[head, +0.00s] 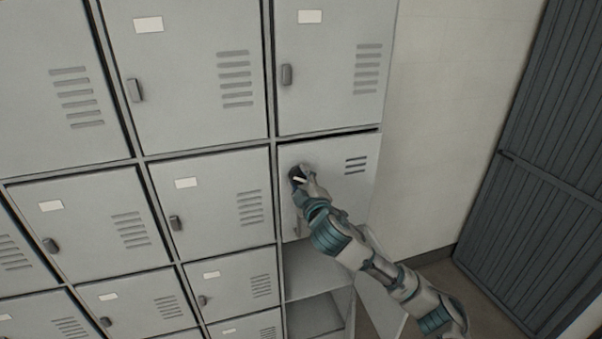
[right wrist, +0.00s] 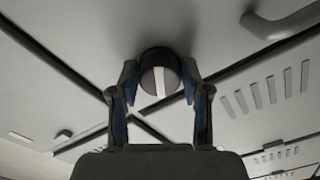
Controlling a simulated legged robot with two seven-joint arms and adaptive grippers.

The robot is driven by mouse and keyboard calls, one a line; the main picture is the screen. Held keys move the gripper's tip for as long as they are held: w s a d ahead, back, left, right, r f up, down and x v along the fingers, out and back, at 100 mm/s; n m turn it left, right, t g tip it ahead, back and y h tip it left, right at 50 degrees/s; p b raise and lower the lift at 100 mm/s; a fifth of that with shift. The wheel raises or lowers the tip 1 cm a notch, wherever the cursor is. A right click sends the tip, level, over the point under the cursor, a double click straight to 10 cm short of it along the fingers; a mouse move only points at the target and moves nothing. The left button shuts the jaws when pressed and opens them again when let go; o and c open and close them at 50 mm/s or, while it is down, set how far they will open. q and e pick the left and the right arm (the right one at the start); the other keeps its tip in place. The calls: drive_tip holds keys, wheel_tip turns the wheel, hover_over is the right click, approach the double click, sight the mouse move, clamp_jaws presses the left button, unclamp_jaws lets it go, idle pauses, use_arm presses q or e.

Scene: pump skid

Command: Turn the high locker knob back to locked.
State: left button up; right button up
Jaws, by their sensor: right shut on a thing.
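The locker knob (head: 294,174) is a dark round knob with a white stripe, on the grey locker door (head: 352,195) in the right column, below the top door. In the right wrist view the knob (right wrist: 150,62) is seen face on, its white stripe close to upright in the picture. My right gripper (head: 301,181) is shut on the knob. In the right wrist view its two fingers (right wrist: 160,88) stand on either side of the knob. The gripper partly hides the knob in the head view. My left gripper is not in view.
Other grey lockers (head: 205,75) with dark handles fill the left. Below the knob's door is an open compartment (head: 318,268), with an open door (head: 382,300) sticking out near my right arm. A pale wall (head: 450,120) and a dark ribbed panel (head: 550,170) stand to the right.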

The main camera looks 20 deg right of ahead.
drive_tip(key=n, duration=0.1)
drive_tip(key=n+p, duration=0.1)
drive_tip(key=shift+r+n, duration=0.25)
drive_tip(key=shift+n, duration=0.05)
drive_tip(key=n, duration=0.3)
drive_tip(key=shift+f+p, duration=0.15)
drive_tip(key=shift+p, duration=0.2)
drive_tip(key=shift+n, duration=0.4)
drive_tip(key=shift+f, duration=0.2)
drive_tip(key=o, duration=1.2)
drive_tip(key=shift+w, duration=0.1)
drive_tip(key=shift+c, duration=0.2)
drive_tip(key=shift+s, duration=0.35)
drive_tip(key=s, duration=1.1)
drive_tip(key=shift+d, duration=0.25)
